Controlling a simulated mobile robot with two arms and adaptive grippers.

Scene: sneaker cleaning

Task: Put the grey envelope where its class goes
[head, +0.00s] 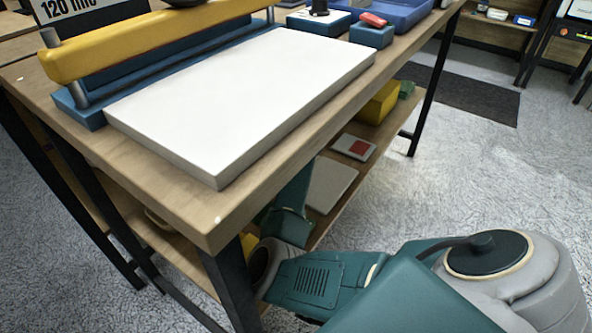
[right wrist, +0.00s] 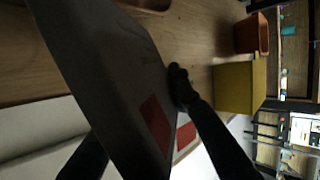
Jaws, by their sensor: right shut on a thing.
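In the right wrist view, my right gripper (right wrist: 140,115) is shut on a flat grey envelope (right wrist: 105,65) with a red square on it. The envelope stands tilted close to the camera, with one dark finger reaching over its edge. In the head view, my right arm reaches in from the lower right, under the workbench top. Its gripper is hidden there. My left gripper is in neither view.
On the lower shelf lie a pale piece with a red square (head: 354,147), a flat grey panel (head: 328,187) and a yellow box (head: 379,103). Open floor lies right of the bench.

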